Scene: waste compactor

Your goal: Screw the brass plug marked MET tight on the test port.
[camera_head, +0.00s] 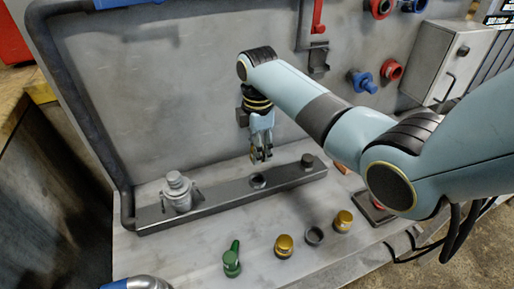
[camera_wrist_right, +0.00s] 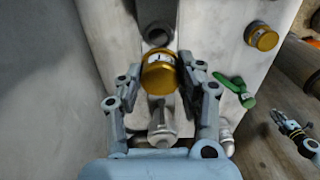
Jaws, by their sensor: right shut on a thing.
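My right gripper (camera_head: 262,155) points down over the metal bar (camera_head: 220,201), just above its middle open port (camera_head: 258,181). In the right wrist view its fingers (camera_wrist_right: 160,76) are shut on a brass plug (camera_wrist_right: 157,80) with a pale marked label; I cannot read the mark. The plug hides the port below it in that view. In the head view the plug appears apart from the port. What looks like my left gripper (camera_wrist_right: 296,132) shows at the right of the wrist view; its jaw state is unclear.
A silver fitting (camera_head: 177,192) stands on the bar's left, a dark post (camera_head: 307,160) on its right. In front lie a green plug (camera_head: 232,262), two brass plugs (camera_head: 284,246) (camera_head: 343,221) and a grey ring (camera_head: 314,236). A dark pipe (camera_head: 92,135) edges the left.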

